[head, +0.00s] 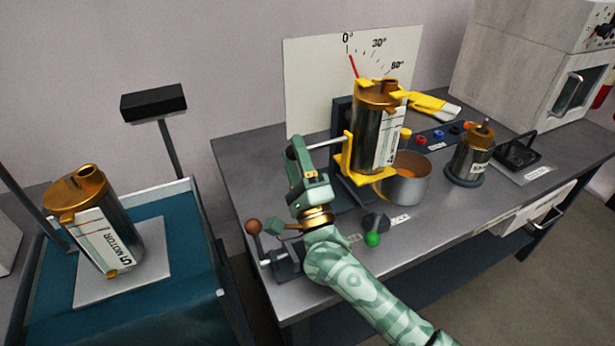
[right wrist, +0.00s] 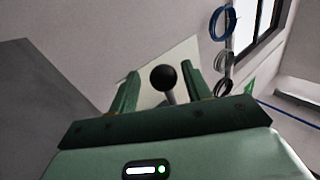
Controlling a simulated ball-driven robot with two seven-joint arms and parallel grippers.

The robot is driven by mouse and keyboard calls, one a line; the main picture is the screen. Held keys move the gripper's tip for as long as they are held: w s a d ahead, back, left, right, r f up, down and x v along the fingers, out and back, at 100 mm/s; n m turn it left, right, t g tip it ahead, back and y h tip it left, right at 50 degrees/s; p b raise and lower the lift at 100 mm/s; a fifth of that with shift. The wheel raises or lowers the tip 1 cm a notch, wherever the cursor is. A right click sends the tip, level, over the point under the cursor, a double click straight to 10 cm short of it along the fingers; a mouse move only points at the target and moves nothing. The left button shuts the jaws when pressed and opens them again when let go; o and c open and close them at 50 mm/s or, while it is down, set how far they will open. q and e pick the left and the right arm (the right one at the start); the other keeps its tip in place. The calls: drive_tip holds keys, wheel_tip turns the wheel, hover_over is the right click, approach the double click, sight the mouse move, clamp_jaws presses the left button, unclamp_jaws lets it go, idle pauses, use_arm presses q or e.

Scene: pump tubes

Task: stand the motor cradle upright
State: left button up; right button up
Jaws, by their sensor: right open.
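The yellow motor cradle (head: 369,174) holds a metal motor (head: 374,135) with a copper-coloured top and stands near upright on the bench. The red pointer (head: 352,66) on the dial board is close to the 0° mark. A light rod (head: 326,143) runs left from the cradle to my right gripper (head: 297,150). In the right wrist view, a black ball knob (right wrist: 163,78) on a metal rod shows between the open fingers of the right gripper (right wrist: 160,90); I cannot tell whether they touch it. My left gripper is not in view.
A metal pot (head: 405,187) with orange contents stands beside the cradle. A brown-knobbed lever (head: 254,228) and a green-knobbed lever (head: 373,238) are at the bench front. Another motor (head: 95,225) stands on a teal cart at left. A smaller motor (head: 474,150) stands right.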

use_arm(q)
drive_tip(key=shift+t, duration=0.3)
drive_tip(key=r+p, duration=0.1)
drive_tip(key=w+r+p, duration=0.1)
drive_tip(key=p, duration=0.1)
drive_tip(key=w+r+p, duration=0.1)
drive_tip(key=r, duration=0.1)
use_arm(e)
drive_tip(key=s+d+f, duration=0.1)
drive_tip(key=s+d, duration=0.1)
drive_tip(key=s, duration=0.5)
drive_tip(key=s+d+f, duration=0.1)
drive_tip(key=s+d, duration=0.1)
drive_tip(key=s, duration=0.6)
drive_tip(key=shift+d+f, duration=0.25)
drive_tip(key=shift+d, duration=0.05)
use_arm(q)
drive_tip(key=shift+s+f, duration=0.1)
